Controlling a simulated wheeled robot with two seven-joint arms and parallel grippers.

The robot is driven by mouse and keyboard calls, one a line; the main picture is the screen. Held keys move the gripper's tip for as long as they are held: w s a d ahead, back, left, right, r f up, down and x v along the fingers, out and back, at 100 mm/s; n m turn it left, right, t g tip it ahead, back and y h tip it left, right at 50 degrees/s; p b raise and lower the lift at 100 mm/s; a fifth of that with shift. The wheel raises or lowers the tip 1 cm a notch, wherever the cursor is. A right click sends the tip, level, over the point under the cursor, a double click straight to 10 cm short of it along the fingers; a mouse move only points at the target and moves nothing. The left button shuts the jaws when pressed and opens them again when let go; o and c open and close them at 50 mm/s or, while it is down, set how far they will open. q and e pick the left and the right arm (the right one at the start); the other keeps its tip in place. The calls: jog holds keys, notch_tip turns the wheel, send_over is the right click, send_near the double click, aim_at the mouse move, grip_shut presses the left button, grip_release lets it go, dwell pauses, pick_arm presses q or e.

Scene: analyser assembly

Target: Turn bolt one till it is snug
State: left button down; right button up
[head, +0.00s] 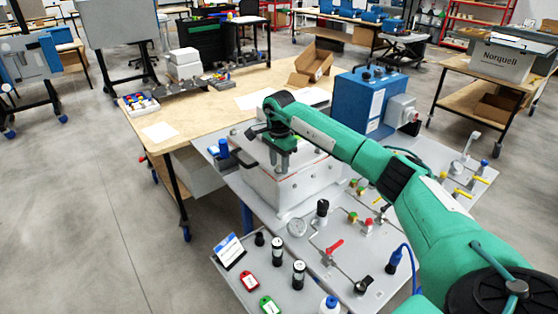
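My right arm reaches in from the lower right, and its gripper (280,168) points down at the near left part of a white analyser housing (262,187). The fingertips are at or just above the housing's top; I cannot tell whether they touch. The fingers are small and dark here, and I cannot tell whether they are open or shut. The housing is box-shaped, with a thin red line below its top edge. I cannot make out bolt one; the gripper and forearm cover part of the top. My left gripper is not in view.
A blue box (362,100) stands behind my forearm. A wooden table (215,108) with a carton (313,64) is behind. Open floor lies left.

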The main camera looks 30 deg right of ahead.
grip_shut()
jog(key=shift+f, duration=0.1)
dwell(0.3)
